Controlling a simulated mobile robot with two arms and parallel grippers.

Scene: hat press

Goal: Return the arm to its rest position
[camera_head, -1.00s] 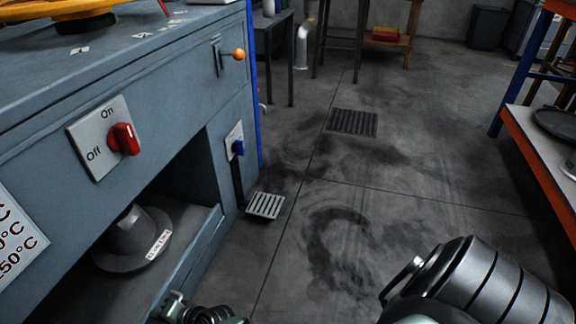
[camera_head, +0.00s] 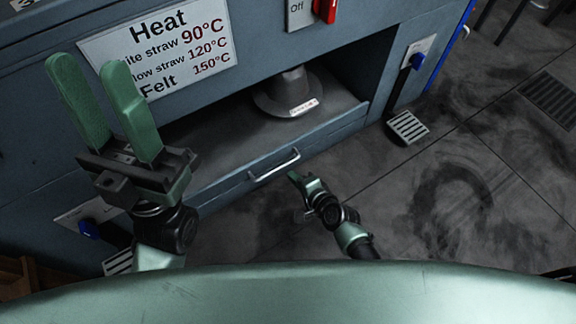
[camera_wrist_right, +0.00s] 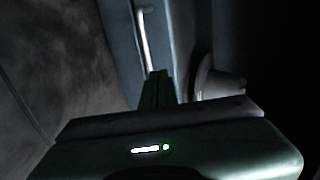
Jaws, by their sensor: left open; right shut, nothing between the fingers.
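My left gripper (camera_head: 105,105) is at the left of the head view, raised in front of the machine's front panel. Its two green fingers point up and stand apart, with nothing between them. My right gripper (camera_head: 296,178) is lower, near the middle of the head view, just in front of and below the drawer handle (camera_head: 274,165). It is shut and empty. In the right wrist view its fingers (camera_wrist_right: 157,88) show as one dark narrow shape, and the handle (camera_wrist_right: 143,40) shows beyond them. I cannot tell whether they touch the handle.
A grey hat form (camera_head: 290,92) with a small label sits in the open recess of the blue-grey machine (camera_head: 335,130). A heat chart (camera_head: 160,45), a red switch (camera_head: 325,10) and a blue knob (camera_head: 417,61) are on its front. A foot pedal (camera_head: 408,127) stands below.

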